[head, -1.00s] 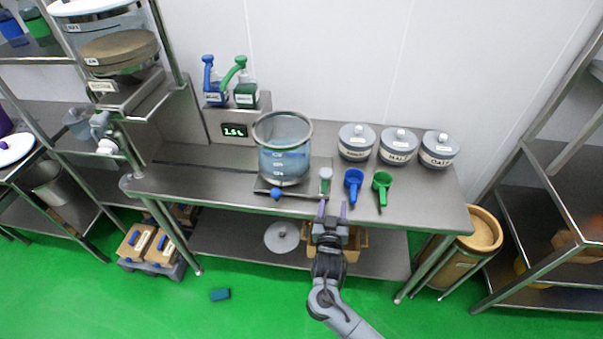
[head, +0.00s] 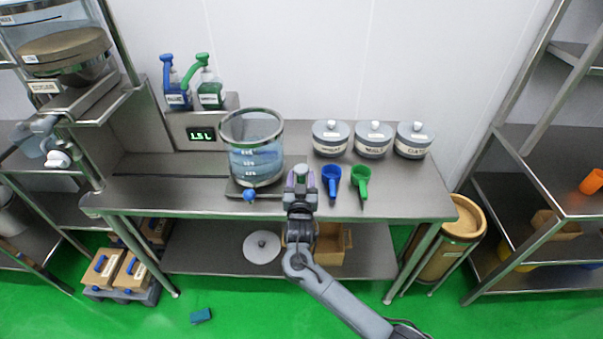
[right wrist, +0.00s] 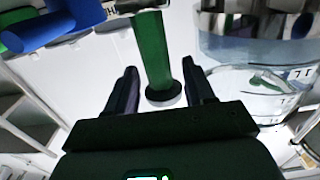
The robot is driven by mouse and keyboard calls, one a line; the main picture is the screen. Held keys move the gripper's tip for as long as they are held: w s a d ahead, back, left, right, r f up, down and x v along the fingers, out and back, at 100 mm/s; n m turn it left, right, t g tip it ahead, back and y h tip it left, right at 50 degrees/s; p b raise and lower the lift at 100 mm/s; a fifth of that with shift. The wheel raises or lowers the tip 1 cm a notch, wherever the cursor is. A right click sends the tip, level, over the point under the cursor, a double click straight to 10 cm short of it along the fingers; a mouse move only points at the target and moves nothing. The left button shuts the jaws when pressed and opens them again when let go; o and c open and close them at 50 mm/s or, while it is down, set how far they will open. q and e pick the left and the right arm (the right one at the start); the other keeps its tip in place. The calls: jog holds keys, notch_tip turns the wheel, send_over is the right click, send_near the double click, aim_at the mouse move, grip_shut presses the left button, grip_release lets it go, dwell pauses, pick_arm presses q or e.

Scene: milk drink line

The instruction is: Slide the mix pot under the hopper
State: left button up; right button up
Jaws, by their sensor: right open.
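The mix pot (head: 255,150) is a clear pot with a metal rim and bluish liquid. It stands upright on a dark plate with a blue knob (head: 249,194) in front, on the steel table. In the right wrist view the pot (right wrist: 245,85) shows at right. My right gripper (head: 300,172) is just right of the pot. In the wrist view it is open, its fingers on either side of a green upright handle (right wrist: 154,50). What looks like the hopper (head: 70,72), a brown-topped vessel on a metal frame, stands at upper left, apart from the pot. My left gripper is not in view.
The table (head: 150,195) is bare left of the pot, toward the frame. Blue (head: 331,177) and green (head: 361,178) scoops lie right of my gripper, with lidded jars (head: 373,140) behind. A display (head: 201,134) and pump bottles (head: 208,93) stand behind the pot's left.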

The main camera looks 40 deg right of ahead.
jog(key=shift+x, duration=1.75)
grip_shut()
